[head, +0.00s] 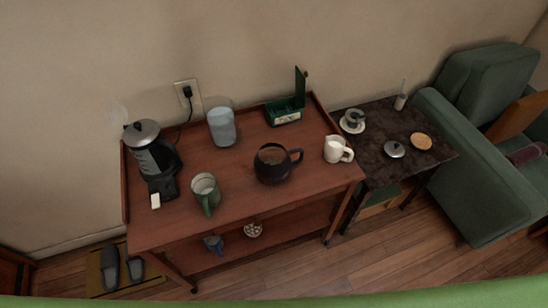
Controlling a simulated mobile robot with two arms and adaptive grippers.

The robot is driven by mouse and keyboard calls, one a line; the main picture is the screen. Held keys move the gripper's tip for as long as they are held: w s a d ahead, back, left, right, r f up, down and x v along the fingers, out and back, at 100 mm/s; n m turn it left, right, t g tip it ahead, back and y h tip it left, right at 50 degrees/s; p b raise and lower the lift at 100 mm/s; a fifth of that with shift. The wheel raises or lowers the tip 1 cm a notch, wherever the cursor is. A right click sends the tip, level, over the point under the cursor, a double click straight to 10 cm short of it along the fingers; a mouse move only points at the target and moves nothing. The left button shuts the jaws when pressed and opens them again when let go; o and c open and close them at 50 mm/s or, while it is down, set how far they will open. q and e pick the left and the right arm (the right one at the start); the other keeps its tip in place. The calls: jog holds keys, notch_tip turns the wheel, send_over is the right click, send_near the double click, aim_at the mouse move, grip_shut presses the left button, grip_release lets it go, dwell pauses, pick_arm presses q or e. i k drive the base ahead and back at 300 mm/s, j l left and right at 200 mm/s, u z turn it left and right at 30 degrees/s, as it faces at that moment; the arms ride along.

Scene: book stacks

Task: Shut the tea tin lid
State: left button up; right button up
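The tea tin (284,114) is a small dark green box with a pale label on its front. It stands near the back right of the red-brown wooden trolley (240,206). Its green lid (300,87) stands open, upright at the tin's right side. What lies inside the tin is too small to make out. Neither of my grippers shows in the head view.
A dark side table (376,167) adjoins at right.

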aim_at(300, 79)
jog(key=i+l+u, duration=0.15)
jog(key=l+u, duration=0.2)
jog(key=l, duration=0.65)
jog(key=l+u, duration=0.4)
jog(key=l, duration=0.6)
jog(key=l+u, duration=0.35)
jog(key=l, duration=0.7)
